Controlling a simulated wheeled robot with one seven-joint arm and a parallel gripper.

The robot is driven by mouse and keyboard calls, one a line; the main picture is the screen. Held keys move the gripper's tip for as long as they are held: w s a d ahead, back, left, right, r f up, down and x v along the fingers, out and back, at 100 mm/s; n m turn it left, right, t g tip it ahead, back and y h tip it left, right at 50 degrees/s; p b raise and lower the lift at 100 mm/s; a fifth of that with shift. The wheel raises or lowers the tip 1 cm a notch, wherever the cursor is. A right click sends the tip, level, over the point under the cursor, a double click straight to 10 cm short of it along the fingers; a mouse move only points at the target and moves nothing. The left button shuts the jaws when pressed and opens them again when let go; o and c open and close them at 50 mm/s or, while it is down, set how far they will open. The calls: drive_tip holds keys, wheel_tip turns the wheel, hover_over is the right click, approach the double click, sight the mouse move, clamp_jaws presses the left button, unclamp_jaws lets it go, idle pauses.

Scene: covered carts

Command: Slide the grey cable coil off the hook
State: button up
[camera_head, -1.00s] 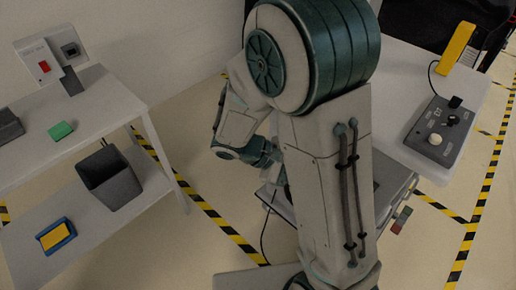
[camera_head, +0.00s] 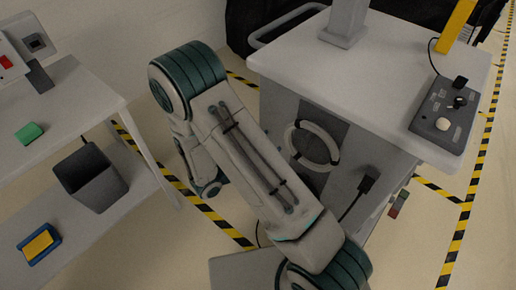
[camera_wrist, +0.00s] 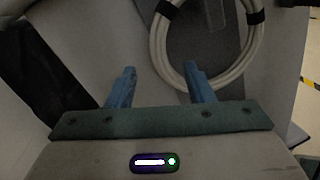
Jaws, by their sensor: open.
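The grey cable coil (camera_head: 291,143) is a pale ring hanging against the side of the covered cart in the head view. In the wrist view the coil (camera_wrist: 159,50) shows several strands bound by black ties, at the top centre and right. The hook is not clear; a grey upright shape shows inside the ring. My gripper (camera_wrist: 159,71) is open with two blue fingers. The head view does not show the fingers clearly.
The cart top (camera_head: 380,75) carries a grey control box (camera_head: 443,122) and a yellow block (camera_head: 457,25). A black plug (camera_head: 367,180) on a cable hangs at the cart's side. At left, a white shelf table holds a green block (camera_head: 30,133) and a dark bin (camera_head: 90,178).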

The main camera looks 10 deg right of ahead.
sight(288, 129)
drive_tip(key=x, duration=0.9)
drive_tip(key=shift+w+d, duration=0.15)
drive_tip(key=shift+d, duration=0.2)
clamp_jaws()
drive_tip(key=shift+r+p, duration=0.15)
drive_tip(key=shift+p, duration=0.15)
drive_tip(key=shift+r+p, duration=0.3)
drive_tip(key=shift+r, duration=0.2)
drive_tip(key=s+d+v, duration=0.1)
drive_tip(key=s+v, duration=0.1)
drive_tip(key=v, duration=0.8)
drive_tip(key=shift+b, duration=0.35)
drive_tip(key=shift+w, duration=0.1)
